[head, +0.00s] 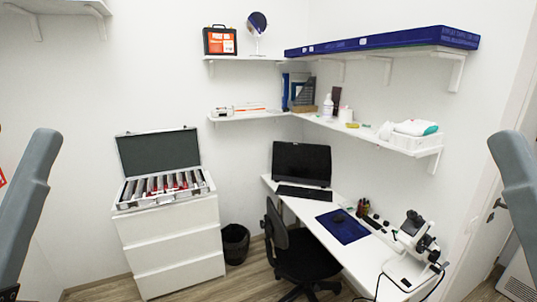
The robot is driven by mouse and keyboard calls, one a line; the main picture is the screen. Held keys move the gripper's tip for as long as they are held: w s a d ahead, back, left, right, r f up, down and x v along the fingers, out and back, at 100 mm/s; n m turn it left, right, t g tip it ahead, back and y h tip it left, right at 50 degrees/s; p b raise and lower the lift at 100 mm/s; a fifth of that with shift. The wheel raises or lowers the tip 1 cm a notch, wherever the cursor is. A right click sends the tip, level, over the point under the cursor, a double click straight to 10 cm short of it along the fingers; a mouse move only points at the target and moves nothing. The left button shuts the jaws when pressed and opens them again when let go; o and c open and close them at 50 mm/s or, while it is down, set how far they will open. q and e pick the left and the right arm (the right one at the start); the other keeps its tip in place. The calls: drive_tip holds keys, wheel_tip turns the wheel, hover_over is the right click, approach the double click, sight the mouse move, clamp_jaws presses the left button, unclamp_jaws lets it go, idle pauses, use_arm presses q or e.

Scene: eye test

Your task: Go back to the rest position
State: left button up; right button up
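A grey link of my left arm (28,205) stands at the left edge of the head view, tilted a little. A grey link of my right arm (518,180) stands at the right edge. Both arms are cut off by the picture's edges. Neither gripper is in the frame, so what they hold cannot be seen. The task names no object.
An open case (160,157) with several tools sits on a white drawer cabinet (172,245). A white desk (372,262) carries a monitor (301,163) and a microscope (415,237). A black chair (300,255) and a bin (235,244) stand on the floor. Shelves line the walls.

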use_arm(q)
wheel_tip(320, 180, up, 22)
drive_tip(key=n+p, duration=0.5)
drive_tip(key=p, duration=1.7)
drive_tip(key=shift+a+p, duration=0.2)
drive_tip(key=shift+p, duration=0.1)
